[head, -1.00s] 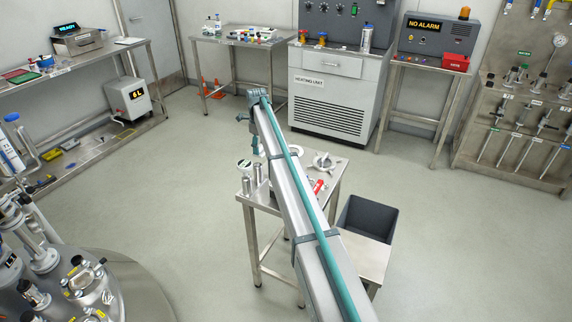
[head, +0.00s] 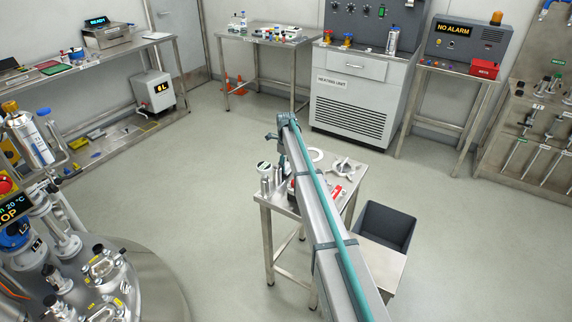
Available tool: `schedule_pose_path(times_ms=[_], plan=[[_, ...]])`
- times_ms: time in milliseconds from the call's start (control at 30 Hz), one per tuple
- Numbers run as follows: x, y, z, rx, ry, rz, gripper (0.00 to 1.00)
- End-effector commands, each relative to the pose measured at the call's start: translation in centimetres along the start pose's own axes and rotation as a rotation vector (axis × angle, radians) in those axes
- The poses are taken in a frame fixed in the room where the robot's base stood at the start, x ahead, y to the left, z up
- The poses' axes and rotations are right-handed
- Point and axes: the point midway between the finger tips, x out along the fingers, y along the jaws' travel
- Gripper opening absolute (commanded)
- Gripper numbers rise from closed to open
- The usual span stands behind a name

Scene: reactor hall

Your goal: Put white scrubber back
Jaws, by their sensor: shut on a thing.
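My arm reaches from the lower right to above a small steel table (head: 266,212). My gripper (head: 281,156) hangs down from the arm's far end over the table's back left part. It is small and partly merged with what is behind it. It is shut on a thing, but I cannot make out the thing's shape. I cannot pick out a white scrubber with certainty. A white tub with a dark top (head: 263,168) stands on the table just left of the gripper, beside metal cylinders (head: 266,186). A white ring-shaped item (head: 316,154) lies right of the arm.
A white part (head: 342,165) and a red item (head: 336,190) lie on the table's right side. A dark grey bin (head: 385,224) stands to its right. A round steel vessel top (head: 140,285) fills the lower left. Floor between is clear. The arm hides the table's middle.

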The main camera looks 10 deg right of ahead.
Motion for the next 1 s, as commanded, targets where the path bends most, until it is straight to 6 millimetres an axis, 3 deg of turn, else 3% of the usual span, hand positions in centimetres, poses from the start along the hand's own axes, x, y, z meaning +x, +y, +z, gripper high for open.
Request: schedule_pose_path(times_ms=[433,467,600,1000], plan=[[0.94,-0.02,0.01,0.000,-0.001,-0.001,0.23],[0.89,-0.02,0.01,0.000,-0.001,-0.001,0.54],[0.85,-0.02,0.02,0.000,-0.001,-0.001,0.76],[0.38,-0.02,0.02,0.000,-0.001,-0.001,0.76]])
